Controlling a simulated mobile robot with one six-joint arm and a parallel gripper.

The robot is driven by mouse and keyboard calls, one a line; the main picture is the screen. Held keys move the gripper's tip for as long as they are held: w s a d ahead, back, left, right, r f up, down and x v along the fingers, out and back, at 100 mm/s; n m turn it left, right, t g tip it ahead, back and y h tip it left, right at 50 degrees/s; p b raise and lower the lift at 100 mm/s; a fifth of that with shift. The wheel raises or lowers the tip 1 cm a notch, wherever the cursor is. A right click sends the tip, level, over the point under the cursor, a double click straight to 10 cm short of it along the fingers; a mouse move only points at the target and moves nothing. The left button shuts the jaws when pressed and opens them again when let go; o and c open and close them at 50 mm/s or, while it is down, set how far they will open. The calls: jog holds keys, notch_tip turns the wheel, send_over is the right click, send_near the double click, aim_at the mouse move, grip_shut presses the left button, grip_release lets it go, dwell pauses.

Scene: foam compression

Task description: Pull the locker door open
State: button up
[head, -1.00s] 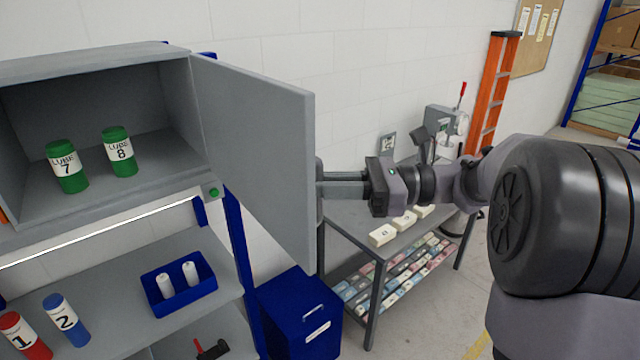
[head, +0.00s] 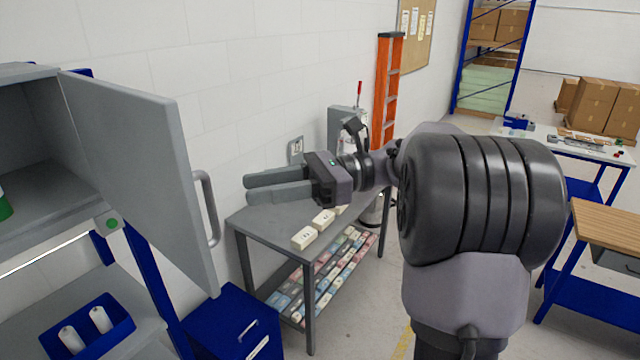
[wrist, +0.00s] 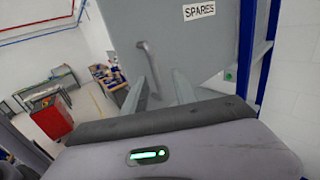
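The grey locker door (head: 135,165) stands swung open on the left of the head view, with its bar handle (head: 208,208) on the outer face. My gripper (head: 247,188) is to the right of the handle, apart from it, with its two fingers spread and nothing between them. In the wrist view the door (wrist: 185,45) carries a SPARES label (wrist: 199,11), and the handle (wrist: 148,65) shows beyond my gripper's fingers (wrist: 160,90). The locker (head: 40,140) is partly cut off at the left edge; a green can shows in part inside.
A grey table (head: 275,222) with small white boxes (head: 305,236) stands below my gripper. A blue bin (head: 235,325) is under the door. A blue tray (head: 90,328) sits on a shelf below the locker. An orange ladder (head: 387,85) leans at the back wall.

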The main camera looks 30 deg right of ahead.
jog(key=p+v, duration=0.9)
jog(key=v, duration=0.1)
jog(key=shift+d+p, duration=0.35)
